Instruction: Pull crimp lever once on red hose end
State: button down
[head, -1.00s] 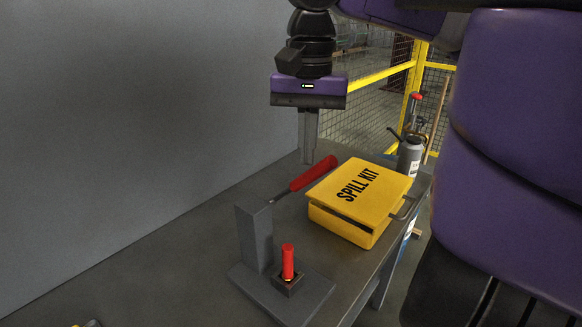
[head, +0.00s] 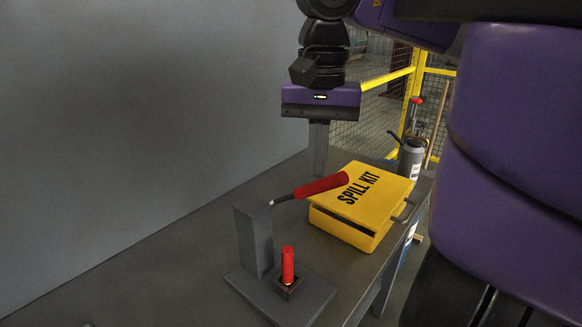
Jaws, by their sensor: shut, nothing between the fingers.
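The crimp lever (head: 321,186) has a red grip on a thin rod, pivoted at the top of a grey upright post (head: 253,241). It tilts slightly up to the right, its grip end in front of the spill kit in the picture. The red hose end (head: 288,264) stands upright in a small dark socket on the tool's grey base plate (head: 315,301). My gripper (head: 318,174) points down just behind the lever grip, fingers shut and empty. The fingertips are partly hidden behind the grip; I cannot tell whether they touch it.
A yellow box marked SPILL KIT (head: 360,200) sits right of the lever, close to my gripper. A grey canister (head: 411,156) stands at the table's far right corner. A grey wall (head: 140,130) bounds the left. Yellow mesh fencing (head: 390,79) stands behind.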

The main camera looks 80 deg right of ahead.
jog(key=shift+s+a+f+b, duration=0.25)
jog(key=shift+s+f+b, duration=0.2)
jog(key=shift+f+b, duration=0.2)
jog(key=shift+s+a+f, duration=0.15)
jog(key=shift+s, duration=0.2)
jog(key=shift+a+b, duration=0.1)
jog(key=shift+b, duration=0.2)
